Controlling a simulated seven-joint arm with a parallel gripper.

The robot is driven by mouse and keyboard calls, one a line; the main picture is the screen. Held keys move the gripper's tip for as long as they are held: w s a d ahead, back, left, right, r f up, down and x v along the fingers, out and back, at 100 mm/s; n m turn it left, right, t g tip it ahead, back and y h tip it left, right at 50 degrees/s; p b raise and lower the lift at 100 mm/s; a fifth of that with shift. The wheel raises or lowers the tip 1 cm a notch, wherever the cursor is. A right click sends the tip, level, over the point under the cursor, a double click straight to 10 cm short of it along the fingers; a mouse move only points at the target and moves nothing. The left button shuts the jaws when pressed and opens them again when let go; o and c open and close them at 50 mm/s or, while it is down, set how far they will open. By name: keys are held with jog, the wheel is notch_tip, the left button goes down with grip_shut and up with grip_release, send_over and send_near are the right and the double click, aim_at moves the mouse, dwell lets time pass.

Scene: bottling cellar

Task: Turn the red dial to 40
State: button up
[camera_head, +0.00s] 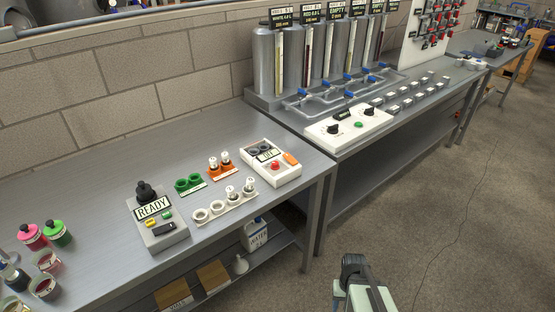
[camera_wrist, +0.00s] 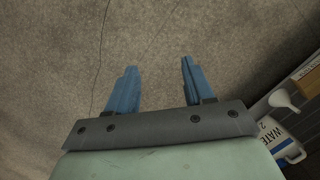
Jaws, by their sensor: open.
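My gripper (camera_wrist: 157,68) is open in the wrist view. Its two blue fingers are apart with only bare floor behind them. In the head view part of my arm shows at the bottom, in front of the benches and away from the controls. A white panel (camera_head: 346,138) on the right bench carries two black knobs, a left one (camera_head: 333,129) and a right one (camera_head: 369,111), with a green button (camera_head: 358,125) between them. No dial is clearly red in colour. The panel's markings are too small to read, so I cannot tell which knob is the red dial or its setting.
A white box with a red button (camera_head: 275,165) and an orange lever (camera_head: 291,158) stands on the left bench (camera_head: 110,180). A READY box (camera_head: 165,235) stands nearer. Steel tanks (camera_head: 264,60) with blue-handled taps stand behind the panel. A water jug (camera_wrist: 287,147) sits low at right.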

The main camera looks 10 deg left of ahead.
jog(key=w+a+r+n+t, duration=0.2)
jog(key=w+a+r, duration=0.1)
jog(key=w+r, duration=0.95)
jog(key=n+y, duration=0.4)
jog(key=n, duration=1.2)
send_near(276, 163)
jog(key=x, duration=0.8)
jog(key=shift+a, duration=0.1)
jog(key=shift+c, duration=0.4)
grip_shut()
